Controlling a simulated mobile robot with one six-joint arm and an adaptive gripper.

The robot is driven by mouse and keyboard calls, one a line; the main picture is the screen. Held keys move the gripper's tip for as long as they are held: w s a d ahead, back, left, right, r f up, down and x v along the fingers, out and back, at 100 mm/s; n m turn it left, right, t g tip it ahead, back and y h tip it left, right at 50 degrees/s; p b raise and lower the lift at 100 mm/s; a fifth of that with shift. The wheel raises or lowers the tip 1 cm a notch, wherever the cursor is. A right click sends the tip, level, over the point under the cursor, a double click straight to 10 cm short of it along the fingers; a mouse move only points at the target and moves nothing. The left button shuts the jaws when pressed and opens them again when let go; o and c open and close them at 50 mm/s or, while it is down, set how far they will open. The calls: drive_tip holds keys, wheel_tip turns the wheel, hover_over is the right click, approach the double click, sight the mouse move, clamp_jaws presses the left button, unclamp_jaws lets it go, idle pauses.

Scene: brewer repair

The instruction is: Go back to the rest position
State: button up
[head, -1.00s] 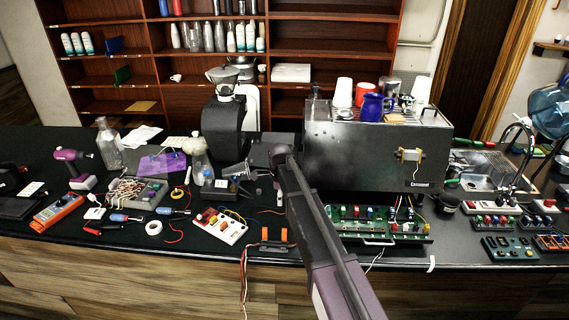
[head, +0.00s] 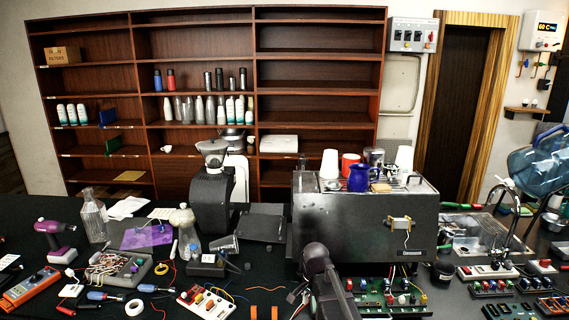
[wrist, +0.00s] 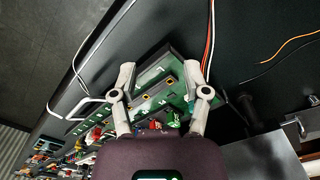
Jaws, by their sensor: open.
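My gripper (wrist: 166,75) shows in the wrist view with its two light grey fingers spread apart and nothing between the tips. Behind the fingers in that view is a green circuit board (wrist: 152,90) with coloured parts, on a dark surface. In the head view my arm rises from the bottom edge in front of the brewer (head: 350,225). The green board (head: 385,300) lies below the brewer, to the right of my arm. I cannot make out my gripper clearly in the head view.
A dark counter holds a grinder (head: 212,200), a grey box of wires (head: 118,268), a purple drill (head: 55,240) and a white switch block (head: 205,303). Cups stand on the brewer. A sink (head: 485,232) is at right. Wooden shelves (head: 320,60) stand behind.

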drive_tip(key=s+d+n, duration=0.8)
drive_tip(key=s, duration=0.5)
drive_tip(key=shift+s+d+f+n, duration=0.2)
drive_tip(key=shift+s+d+n, duration=0.05)
drive_tip(key=shift+s+n, duration=0.05)
idle(0.6)
